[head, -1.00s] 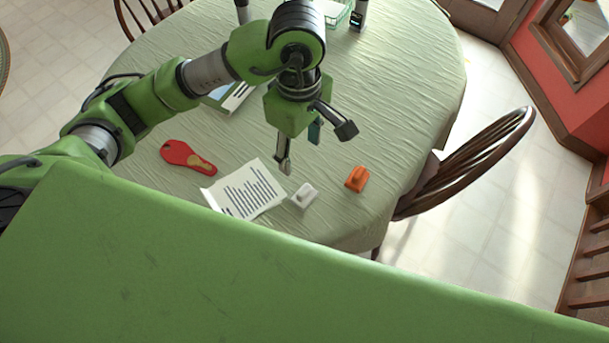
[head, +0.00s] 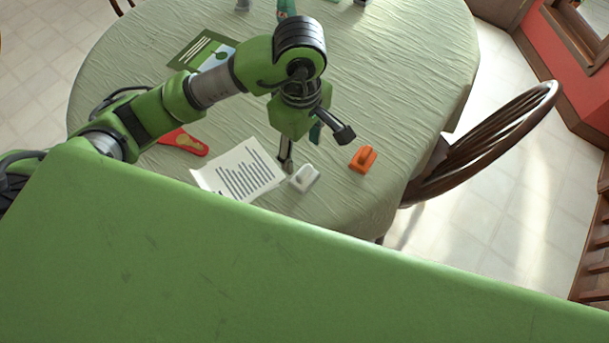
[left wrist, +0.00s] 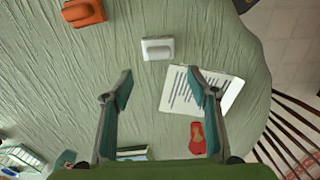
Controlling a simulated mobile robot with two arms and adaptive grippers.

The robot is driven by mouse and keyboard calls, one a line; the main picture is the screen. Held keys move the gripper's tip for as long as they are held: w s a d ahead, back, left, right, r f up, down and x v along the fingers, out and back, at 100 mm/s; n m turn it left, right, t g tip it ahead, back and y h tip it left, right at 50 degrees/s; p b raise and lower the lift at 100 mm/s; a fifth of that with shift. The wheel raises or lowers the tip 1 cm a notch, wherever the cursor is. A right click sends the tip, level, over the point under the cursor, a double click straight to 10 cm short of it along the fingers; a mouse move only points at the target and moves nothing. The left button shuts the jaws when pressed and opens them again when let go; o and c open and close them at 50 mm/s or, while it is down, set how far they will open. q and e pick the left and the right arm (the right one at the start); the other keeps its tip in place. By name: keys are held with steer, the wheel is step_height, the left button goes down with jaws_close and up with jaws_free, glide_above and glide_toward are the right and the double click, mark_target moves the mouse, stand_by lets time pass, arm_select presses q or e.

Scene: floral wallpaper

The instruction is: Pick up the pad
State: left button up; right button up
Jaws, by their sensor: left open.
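Which thing is the pad is unclear; nothing is labelled so. A small white block with a raised grip (head: 304,178) lies on the table and also shows in the left wrist view (left wrist: 158,49), ahead of the fingertips. A similar orange block (head: 363,160) lies to its right; it is at the top left in the left wrist view (left wrist: 84,13). A printed white sheet (head: 238,172) lies left of the white block, partly behind a finger in the left wrist view (left wrist: 178,97). My left gripper (head: 315,150) is open and empty above the table by the white block. My right gripper is not in view.
The oval table has a pale green cloth (head: 410,70). A red item with a tan patch (head: 184,142) and a green book (head: 203,48) lie farther left. A wooden chair (head: 490,140) stands at the right edge. The cloth right of my gripper is mostly clear.

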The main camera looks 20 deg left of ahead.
arm_select(q)
glide_above(304, 170)
steer(key=f, duration=0.4)
steer(key=shift+a+f, duration=0.2)
steer(key=shift+a, duration=0.1)
steer(key=f, duration=0.1)
steer(key=f+p, duration=0.2)
steer(key=f, duration=0.1)
steer(key=shift+s+d, duration=0.1)
steer(key=shift+d, duration=0.25)
steer(key=shift+f, duration=0.6)
steer(key=c, duration=1.2)
